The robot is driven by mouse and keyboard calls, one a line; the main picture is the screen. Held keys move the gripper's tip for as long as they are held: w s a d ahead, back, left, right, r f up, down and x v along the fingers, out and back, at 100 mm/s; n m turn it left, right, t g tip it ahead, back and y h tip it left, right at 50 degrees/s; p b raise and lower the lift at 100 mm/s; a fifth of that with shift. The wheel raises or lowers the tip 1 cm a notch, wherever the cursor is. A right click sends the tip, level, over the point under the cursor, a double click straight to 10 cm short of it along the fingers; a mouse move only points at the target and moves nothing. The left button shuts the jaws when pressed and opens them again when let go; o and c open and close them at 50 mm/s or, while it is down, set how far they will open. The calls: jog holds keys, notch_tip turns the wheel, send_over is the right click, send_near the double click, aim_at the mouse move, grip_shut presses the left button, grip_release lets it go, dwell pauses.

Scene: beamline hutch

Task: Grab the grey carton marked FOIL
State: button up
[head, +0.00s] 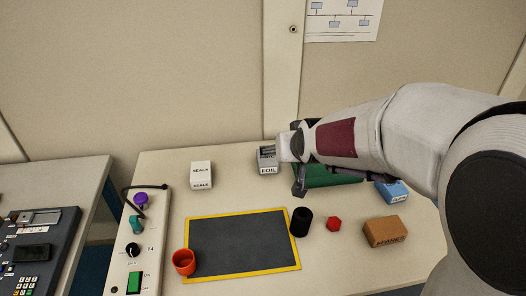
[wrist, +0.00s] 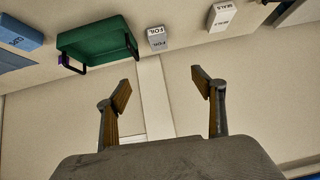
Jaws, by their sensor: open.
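The grey carton marked FOIL (head: 267,168) stands upright near the back of the table, left of my gripper (head: 296,168) in the head view. My wrist partly overlaps its right side there. In the wrist view the FOIL carton (wrist: 157,44) shows whole, beyond the two fingertips and near the top of the picture. My gripper (wrist: 162,84) is open there, with nothing between its fingers. A clear gap shows between the fingers and the carton in the wrist view. In the head view the far finger is mostly hidden.
A green bin (head: 328,179) stands right of the carton, partly behind my arm. A white carton (head: 201,175) stands to the left. A blue carton (head: 392,191), brown carton (head: 385,232), black cylinder (head: 301,222), red hexagonal piece (head: 333,224) and orange cup (head: 184,263) surround a yellow-edged mat (head: 240,278).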

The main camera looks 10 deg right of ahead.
jog(key=w+f+t, duration=0.2)
jog(key=w+f, duration=0.7)
jog(key=w, duration=0.4)
jog(key=t, duration=0.2)
send_near(267, 158)
jog(key=w, duration=0.1)
jog(key=w+f, duration=0.1)
jog(key=w, duration=0.1)
jog(key=shift+w+a+f+h, duration=0.15)
jog(key=shift+w+a+h, duration=0.1)
jog(key=shift+a+h, duration=0.1)
jog(key=shift+x, duration=1.3)
jog(key=shift+d, duration=0.1)
jog(key=shift+x, duration=2.6)
jog(key=shift+d+f, duration=0.1)
jog(key=shift+d, duration=0.05)
jog(key=c, duration=1.2)
